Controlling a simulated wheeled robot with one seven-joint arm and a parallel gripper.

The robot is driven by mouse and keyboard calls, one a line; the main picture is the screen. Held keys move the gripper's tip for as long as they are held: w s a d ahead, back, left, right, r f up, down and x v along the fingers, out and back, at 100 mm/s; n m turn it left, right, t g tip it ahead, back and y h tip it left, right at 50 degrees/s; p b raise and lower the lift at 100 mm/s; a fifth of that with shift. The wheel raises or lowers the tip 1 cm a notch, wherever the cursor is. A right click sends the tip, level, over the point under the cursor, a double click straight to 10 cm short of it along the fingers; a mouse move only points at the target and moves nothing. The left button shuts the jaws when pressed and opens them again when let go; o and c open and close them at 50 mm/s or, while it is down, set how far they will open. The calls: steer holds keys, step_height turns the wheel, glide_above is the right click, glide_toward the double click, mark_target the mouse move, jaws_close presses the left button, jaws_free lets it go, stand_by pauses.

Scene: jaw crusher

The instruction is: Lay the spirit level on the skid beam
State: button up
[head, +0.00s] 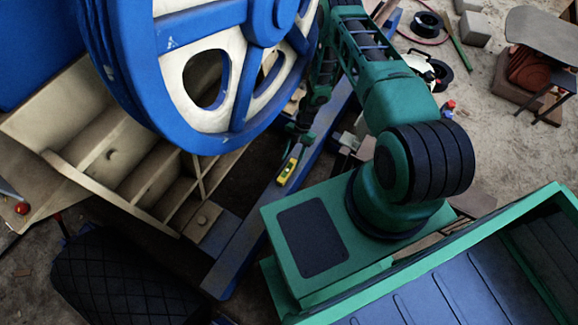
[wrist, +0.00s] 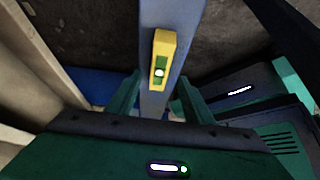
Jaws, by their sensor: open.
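The spirit level (head: 288,172) is a small yellow bar with a green window. It appears to lie on the skid beam (head: 236,257), a long blue-grey beam, roughly along its length. In the wrist view the level (wrist: 164,45) shows against the beam (wrist: 188,14), just ahead of the fingers. In the wrist view my gripper (wrist: 160,88) is open, with one green finger on each side of the beam and a gap between each finger and the level. Whether the level's underside fully touches the beam is hidden.
The big blue and white flywheel (head: 185,75) stands close to the left of my arm. Beige ribbed framework (head: 110,155) lies below it. A dark tyre-like roll (head: 110,275) is at lower left. A table (head: 545,35) and tan blocks (head: 474,28) stand upper right on open sandy ground.

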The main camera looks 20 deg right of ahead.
steer(key=v, duration=0.4)
steer(key=shift+w+d+r, duration=0.1)
steer(key=shift+d+r, duration=0.05)
steer(key=shift+r, duration=0.15)
